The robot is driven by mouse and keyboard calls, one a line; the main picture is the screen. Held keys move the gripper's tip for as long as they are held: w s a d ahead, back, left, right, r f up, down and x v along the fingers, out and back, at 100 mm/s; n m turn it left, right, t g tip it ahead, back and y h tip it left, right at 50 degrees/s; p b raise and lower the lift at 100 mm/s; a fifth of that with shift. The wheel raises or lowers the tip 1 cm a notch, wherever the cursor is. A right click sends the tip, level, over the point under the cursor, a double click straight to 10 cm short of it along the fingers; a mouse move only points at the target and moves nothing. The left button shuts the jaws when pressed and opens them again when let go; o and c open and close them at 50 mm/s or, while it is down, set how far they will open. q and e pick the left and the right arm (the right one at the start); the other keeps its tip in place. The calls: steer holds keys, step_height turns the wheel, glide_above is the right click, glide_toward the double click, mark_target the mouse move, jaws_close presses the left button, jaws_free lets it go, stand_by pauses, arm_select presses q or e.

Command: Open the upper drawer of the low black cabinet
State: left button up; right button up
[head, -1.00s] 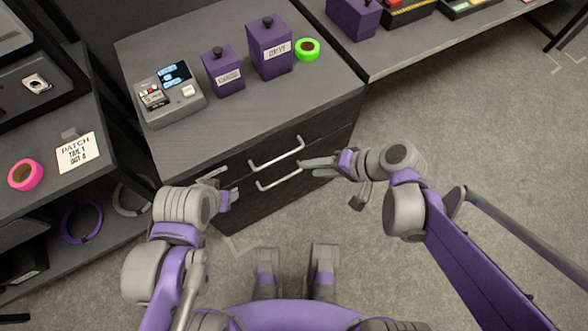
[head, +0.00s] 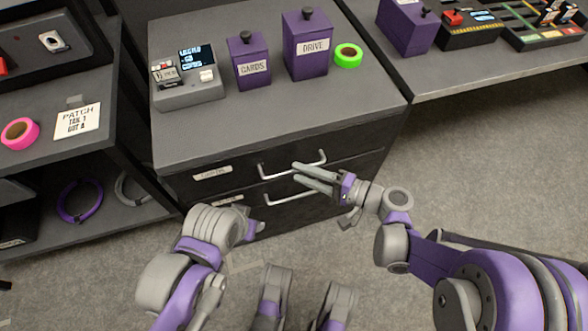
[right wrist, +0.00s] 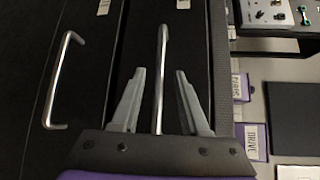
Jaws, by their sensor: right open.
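The low black cabinet (head: 290,131) has a grey top and two drawers, both shut. The upper drawer (head: 235,175) has a silver bar handle (head: 275,172); the lower drawer has a similar handle (head: 282,200). My right gripper (head: 299,174) is open at the upper handle, with its fingers pointing at the drawer front. In the right wrist view the upper handle (right wrist: 161,70) lies between the two open fingers, apart from both. The lower handle (right wrist: 62,80) is at the left there. My left gripper (head: 251,223) is low in front of the cabinet; its jaw opening is unclear.
On the cabinet top are a grey device (head: 190,92), purple boxes labelled CARDS (head: 253,66) and DRIVE (head: 307,48), and green tape (head: 348,56). A shelf with pink tape (head: 19,133) stands left. A table with consoles is at upper right. Floor at right (head: 480,160) is clear.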

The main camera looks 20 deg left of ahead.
mark_target(296, 171)
steer(key=shift+x, duration=1.6)
steer(key=shift+c, duration=0.2)
jaws_close()
